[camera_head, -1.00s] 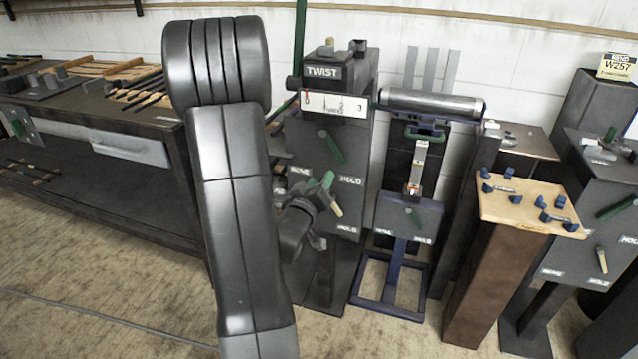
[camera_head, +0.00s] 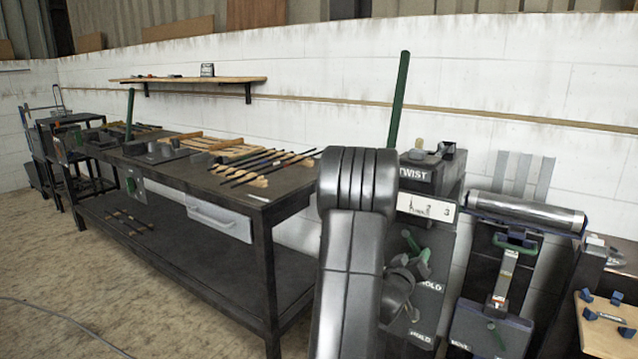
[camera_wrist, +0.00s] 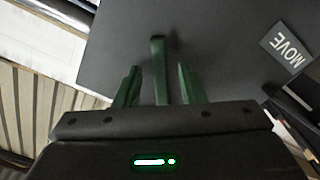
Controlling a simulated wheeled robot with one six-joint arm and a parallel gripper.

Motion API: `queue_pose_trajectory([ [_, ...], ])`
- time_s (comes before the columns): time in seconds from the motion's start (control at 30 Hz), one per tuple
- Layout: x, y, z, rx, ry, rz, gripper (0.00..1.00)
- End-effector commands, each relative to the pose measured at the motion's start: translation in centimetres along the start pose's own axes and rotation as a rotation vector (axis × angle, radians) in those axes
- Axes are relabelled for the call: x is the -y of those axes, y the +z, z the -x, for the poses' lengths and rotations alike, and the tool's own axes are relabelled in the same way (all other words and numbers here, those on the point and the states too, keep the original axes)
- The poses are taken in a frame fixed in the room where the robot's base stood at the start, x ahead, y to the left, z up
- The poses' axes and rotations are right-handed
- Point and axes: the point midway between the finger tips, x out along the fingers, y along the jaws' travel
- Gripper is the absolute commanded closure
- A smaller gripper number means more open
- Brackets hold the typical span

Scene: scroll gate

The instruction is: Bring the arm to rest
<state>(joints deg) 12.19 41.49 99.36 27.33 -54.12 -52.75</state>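My gripper (camera_wrist: 159,68) shows in the wrist view as two green fingers standing apart. A green lever (camera_wrist: 157,45) on a dark panel (camera_wrist: 205,40) stands between them in the picture, with gaps on both sides. I cannot tell how far it is from the fingertips. In the head view my arm (camera_head: 355,240) rises in front of the TWIST stand (camera_head: 430,178). My gripper is partly hidden there behind the arm, close to the front panel of that stand, near a green lever (camera_head: 411,241).
A roller stand (camera_head: 525,212) is right of the TWIST stand, and a wooden-topped pedestal (camera_head: 610,330) is at the right edge. A long dark workbench (camera_head: 290,205) with rods and tools runs left along the white wall. The floor at front left is open apart from a cable.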

Motion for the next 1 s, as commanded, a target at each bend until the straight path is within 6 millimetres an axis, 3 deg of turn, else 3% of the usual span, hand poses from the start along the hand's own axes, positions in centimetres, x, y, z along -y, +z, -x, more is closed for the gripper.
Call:
queue_pose_trajectory([
  [0.1, 0.0, 0.0, -0.6, 0.001, 0.0, 0.0, 0.64],
  [0.57, 0.0, 0.0, -0.1, 0.0, 0.0, -0.005, 0.64],
  [0.77, 0.0, 0.0, 2.6, 0.0, -0.001, 0.0, 0.64],
  [1.0, 0.1, -0.1, 7.4, -0.001, -0.003, -0.001, 0.64],
])
